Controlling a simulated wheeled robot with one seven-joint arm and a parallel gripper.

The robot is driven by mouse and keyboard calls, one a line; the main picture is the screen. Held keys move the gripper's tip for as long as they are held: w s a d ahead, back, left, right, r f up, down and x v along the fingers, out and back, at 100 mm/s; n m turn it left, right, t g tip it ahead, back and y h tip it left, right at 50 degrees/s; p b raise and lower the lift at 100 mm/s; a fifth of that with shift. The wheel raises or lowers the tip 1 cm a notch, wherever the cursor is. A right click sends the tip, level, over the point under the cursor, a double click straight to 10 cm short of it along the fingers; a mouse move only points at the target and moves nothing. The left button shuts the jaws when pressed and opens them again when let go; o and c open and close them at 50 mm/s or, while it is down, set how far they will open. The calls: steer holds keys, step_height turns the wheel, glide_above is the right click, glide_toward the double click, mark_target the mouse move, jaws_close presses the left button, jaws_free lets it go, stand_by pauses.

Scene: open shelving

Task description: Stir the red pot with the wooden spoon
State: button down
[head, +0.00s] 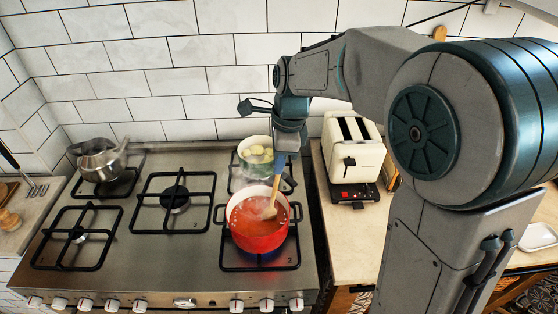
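The red pot (258,240) stands on the front right burner of the stove, with reddish liquid inside. The wooden spoon (272,198) slants down into the pot, its broad end in or at the liquid. Its upper part meets a blue piece at my gripper (281,160). My gripper is above the pot's back right rim and seems to hold the spoon's upper end. The fingers are small and mostly hidden by my wrist, but the spoon hangs from them.
A second pot (257,169) with pale contents stands close behind, on the back right burner. A metal kettle (100,163) is at the back left. A cream toaster (352,160) stands on the counter right of the stove. The middle and front left burners are empty.

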step_height(320, 180, up, 5)
steer(key=p, duration=0.3)
steer(key=shift+p, duration=0.35)
steer(key=shift+r, duration=2.45)
steer(key=shift+s+a, duration=0.1)
